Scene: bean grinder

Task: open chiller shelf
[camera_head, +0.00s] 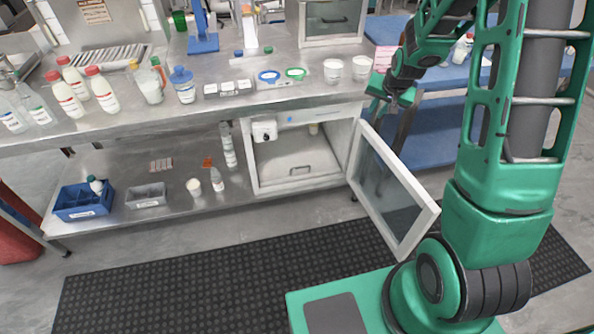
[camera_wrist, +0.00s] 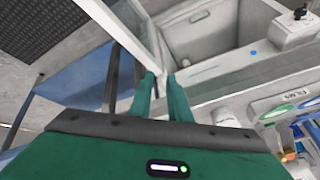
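The chiller (camera_head: 300,150) is a white cabinet under the steel counter. Its glass-fronted door (camera_head: 392,190) stands wide open, swung out to the right. Inside, the flat shelf (camera_head: 285,158) has a small handle (camera_head: 300,170) at its front and appears pushed in. The chiller interior also shows in the wrist view (camera_wrist: 205,40), at the upper right. My gripper (camera_head: 390,102) is above and right of the chiller, near the counter's right edge and the door's top corner.
Bottles and cups stand on the counter (camera_head: 230,105). A blue bin (camera_head: 83,203) and a grey bin (camera_head: 146,195) are on the lower shelf. A blue-topped table (camera_head: 435,130) stands right. The black floor mat (camera_head: 210,280) is clear in front.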

